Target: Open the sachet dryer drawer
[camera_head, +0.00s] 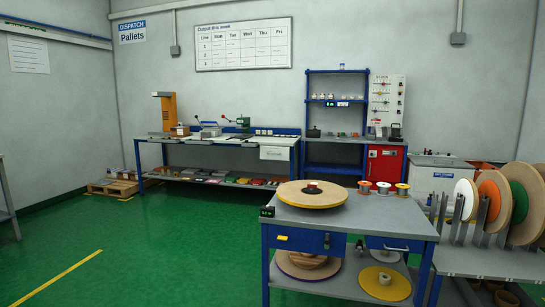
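Several drawers show, and I cannot tell which is the sachet dryer drawer, as no label is readable. A blue drawer front with a yellow tag (297,240) is on the left under the top of the near workbench (345,220). A second blue front with a pale handle (395,244) is on its right. Both look shut. A white drawer box (274,153) hangs under the right end of the back bench. It looks shut, but it is small in the picture. My gripper is not in view.
A rack of upright discs (492,200) stands at right. Green floor (150,250) is clear to the left.

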